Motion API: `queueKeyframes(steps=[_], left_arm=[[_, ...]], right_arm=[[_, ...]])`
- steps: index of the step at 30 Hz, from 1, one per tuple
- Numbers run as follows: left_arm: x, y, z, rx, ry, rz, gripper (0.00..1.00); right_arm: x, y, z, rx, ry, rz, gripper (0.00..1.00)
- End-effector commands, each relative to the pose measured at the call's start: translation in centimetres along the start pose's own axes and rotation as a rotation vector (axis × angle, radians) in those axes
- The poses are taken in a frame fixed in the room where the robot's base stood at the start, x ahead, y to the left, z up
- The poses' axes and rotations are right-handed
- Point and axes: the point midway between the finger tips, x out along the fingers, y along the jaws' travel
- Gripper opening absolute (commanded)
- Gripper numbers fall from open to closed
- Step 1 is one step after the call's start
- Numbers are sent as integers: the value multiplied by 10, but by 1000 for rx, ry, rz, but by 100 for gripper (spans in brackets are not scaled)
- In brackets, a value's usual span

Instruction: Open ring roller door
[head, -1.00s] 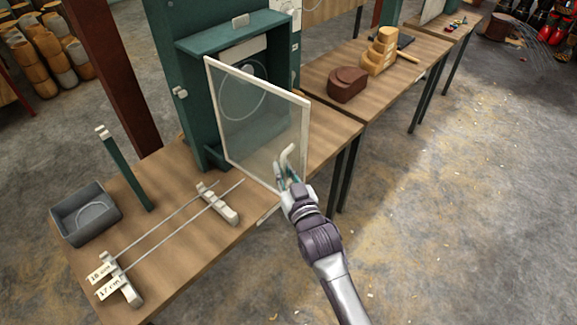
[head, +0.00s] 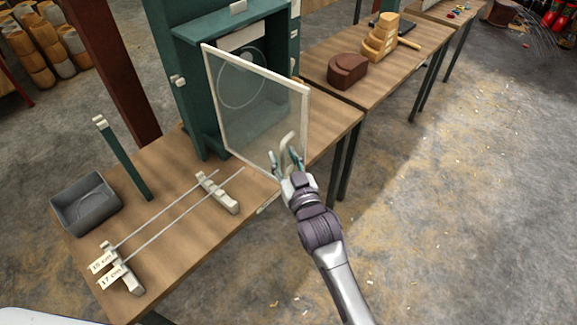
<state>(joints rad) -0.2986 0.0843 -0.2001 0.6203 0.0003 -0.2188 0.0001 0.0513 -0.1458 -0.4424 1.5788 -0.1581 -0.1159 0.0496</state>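The ring roller (head: 203,100) is a dark green machine standing on a wooden workbench. Its door (head: 245,120), a clear pane in a white frame, stands swung out from the green housing, with a gap behind it. A pale curved handle (head: 287,143) is at the door's lower right. My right gripper (head: 284,160) is at this handle, with its teal fingers spread on either side. The fingers look open; whether they touch the handle cannot be told. My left gripper is not in view.
The workbench (head: 165,245) holds a grey bin (head: 85,203), a green post (head: 125,162) and two thin rods (head: 165,212) on pale supports. A second table (head: 320,60) with wooden blocks stands beyond.

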Motion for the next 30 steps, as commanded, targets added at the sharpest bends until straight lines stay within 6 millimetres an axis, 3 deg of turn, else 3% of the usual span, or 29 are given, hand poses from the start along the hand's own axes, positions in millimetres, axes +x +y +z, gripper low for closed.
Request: queueKeyframes(steps=[12, 18, 30], left_arm=[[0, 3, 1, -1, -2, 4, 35], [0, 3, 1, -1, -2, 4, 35], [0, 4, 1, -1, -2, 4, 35]], right_arm=[[-79, 0, 1, 1, -2, -1, 39], [-108, 0, 0, 0, 0, -1, 39], [-117, 0, 0, -1, 1, -1, 39]])
